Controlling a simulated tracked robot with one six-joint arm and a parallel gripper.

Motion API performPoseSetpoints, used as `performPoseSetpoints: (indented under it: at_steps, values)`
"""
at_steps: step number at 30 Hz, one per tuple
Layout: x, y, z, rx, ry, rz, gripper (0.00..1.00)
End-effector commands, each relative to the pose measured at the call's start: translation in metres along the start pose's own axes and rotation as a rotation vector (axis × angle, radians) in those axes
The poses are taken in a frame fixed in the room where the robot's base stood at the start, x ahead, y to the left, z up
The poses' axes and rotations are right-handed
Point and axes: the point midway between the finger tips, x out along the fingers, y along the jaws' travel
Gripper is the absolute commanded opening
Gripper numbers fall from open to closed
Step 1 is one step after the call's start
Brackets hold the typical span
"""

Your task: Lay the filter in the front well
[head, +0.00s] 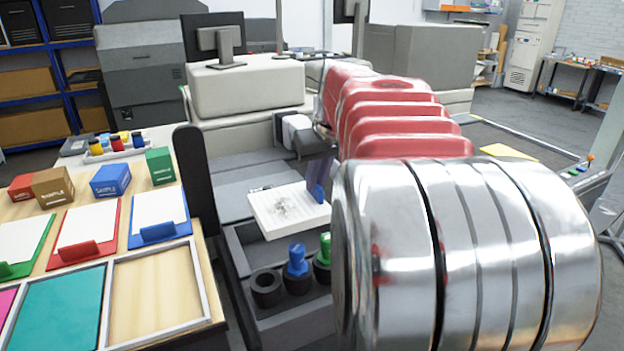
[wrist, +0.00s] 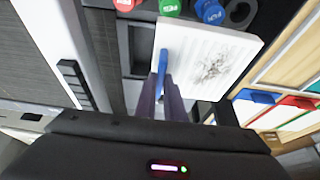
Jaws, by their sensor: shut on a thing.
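The filter (head: 282,212) is a white, ribbed square panel with a grey smudge in its middle and a blue tab (head: 317,193) on one edge. In the wrist view the filter (wrist: 215,60) fills the upper middle. My gripper (head: 319,178) is shut on the blue tab (wrist: 162,68); its purplish fingers (wrist: 165,98) show in the wrist view. The filter lies over a dark well (head: 250,240) in the grey deck, covering much of it. In the wrist view the well (wrist: 139,50) shows beside the filter's left edge. I cannot tell whether the filter touches the deck.
Beside the well is a row of round holders: one empty (head: 267,287), one with a blue plug (head: 297,262), one with a green plug (head: 325,250). A red plug (wrist: 126,4) shows in the wrist view. A wooden table (head: 195,290) with cards and sample boxes stands left.

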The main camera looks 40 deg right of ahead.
Motion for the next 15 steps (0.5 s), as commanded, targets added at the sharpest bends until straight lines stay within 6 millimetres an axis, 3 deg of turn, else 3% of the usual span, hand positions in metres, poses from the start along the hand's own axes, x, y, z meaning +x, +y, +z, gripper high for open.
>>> performPoseSetpoints:
  at_steps: [6,15]
  values:
    - [-0.033,-0.015,0.034,0.0,0.003,0.0,0.0]
    - [-0.042,-0.021,0.047,0.0,0.0,-0.001,0.0]
